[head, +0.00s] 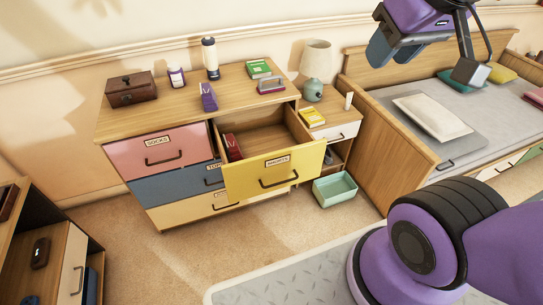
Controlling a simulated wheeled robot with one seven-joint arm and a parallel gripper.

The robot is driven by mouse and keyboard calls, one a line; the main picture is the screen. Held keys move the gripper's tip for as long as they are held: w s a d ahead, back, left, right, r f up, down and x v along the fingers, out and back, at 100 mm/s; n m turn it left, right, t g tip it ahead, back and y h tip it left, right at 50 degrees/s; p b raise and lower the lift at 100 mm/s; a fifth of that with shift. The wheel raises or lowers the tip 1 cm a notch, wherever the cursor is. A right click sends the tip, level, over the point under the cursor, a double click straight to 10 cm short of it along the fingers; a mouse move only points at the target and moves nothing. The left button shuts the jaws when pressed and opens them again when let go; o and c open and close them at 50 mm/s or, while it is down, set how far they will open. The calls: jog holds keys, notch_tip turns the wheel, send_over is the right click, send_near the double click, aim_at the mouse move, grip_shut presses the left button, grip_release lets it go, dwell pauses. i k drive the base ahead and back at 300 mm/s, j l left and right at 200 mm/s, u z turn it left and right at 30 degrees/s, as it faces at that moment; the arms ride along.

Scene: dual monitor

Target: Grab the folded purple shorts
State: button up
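A small purple item (208,97), which looks like the folded purple shorts, sits near the front edge of the wooden dresser top (160,112). Its folds are too small to make out. My gripper (425,62) is at the upper right, its two fingers spread wide with nothing between them. It appears in front of the bed, well to the right of the purple item and apart from it. The yellow drawer (272,172) below is pulled open, and a dark red folded item (232,147) stands at its left side.
A brown box (131,89), a purple-labelled jar (176,78), a dark bottle (210,58), a green book (258,68) and a grey-red item (271,85) share the dresser top. A lamp (315,65) stands at right. A mint bin (335,189) is on the floor.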

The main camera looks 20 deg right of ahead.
aim_at(209, 101)
jog(key=i+j+z, duration=0.15)
jog(key=i+j, duration=0.3)
jog(key=i+j+z, duration=0.1)
jog(key=i+j, duration=0.35)
jog(key=j, duration=0.15)
jog(key=i+j+z, duration=0.15)
jog(key=i+j, duration=0.25)
jog(key=j, duration=0.2)
